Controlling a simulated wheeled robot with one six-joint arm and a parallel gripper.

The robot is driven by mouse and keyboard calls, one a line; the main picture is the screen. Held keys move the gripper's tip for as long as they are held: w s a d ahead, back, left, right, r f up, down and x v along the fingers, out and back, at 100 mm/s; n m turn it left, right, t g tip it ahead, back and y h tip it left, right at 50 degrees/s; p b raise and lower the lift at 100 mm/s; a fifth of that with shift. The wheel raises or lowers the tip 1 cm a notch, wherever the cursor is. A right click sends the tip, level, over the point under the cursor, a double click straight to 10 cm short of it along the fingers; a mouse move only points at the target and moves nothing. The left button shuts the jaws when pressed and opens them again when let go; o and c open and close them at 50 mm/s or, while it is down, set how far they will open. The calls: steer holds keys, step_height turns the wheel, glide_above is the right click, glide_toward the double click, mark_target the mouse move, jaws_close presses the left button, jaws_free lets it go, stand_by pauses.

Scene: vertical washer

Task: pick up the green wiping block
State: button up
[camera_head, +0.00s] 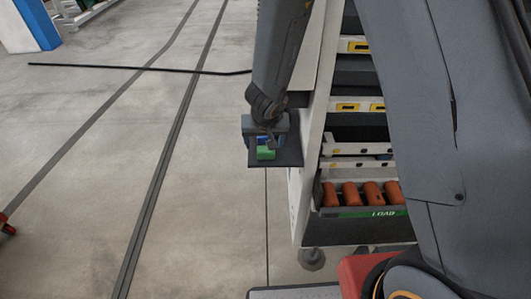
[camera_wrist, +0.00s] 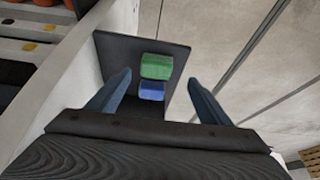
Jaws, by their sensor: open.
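The green wiping block (camera_wrist: 157,66) lies on a small dark shelf (camera_wrist: 112,46) on the side of a rack. A blue block (camera_wrist: 151,91) sits right beside it, nearer to my gripper. My gripper (camera_wrist: 160,85) is open in the wrist view, with one finger left and one right of the blocks and nothing held. The green block also shows in the head view (camera_head: 265,153), just below my gripper (camera_head: 265,137). My gripper partly covers the shelf and the blue block there.
The white-framed rack (camera_head: 310,150) stands to the right of the shelf. It holds orange cylinders (camera_head: 350,194) on a low tier marked LOAD. A black cable or rod (camera_head: 140,68) crosses the floor.

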mark_target(266, 150)
steer(key=shift+d+b+x, duration=0.2)
steer(key=shift+b+x, duration=0.9)
steer(key=shift+x, duration=0.85)
steer(key=shift+d+b+x, duration=0.15)
steer(key=shift+b+x, duration=0.95)
steer(key=shift+x, duration=0.85)
steer(key=shift+w+r, duration=0.1)
steer(key=shift+w, duration=0.05)
steer(key=c, duration=1.1)
steer(key=shift+c, duration=0.2)
steer(key=shift+r, duration=0.1)
step_height(266, 150, up, 10)
steer(key=p, duration=0.9)
steer(key=shift+p, duration=0.4)
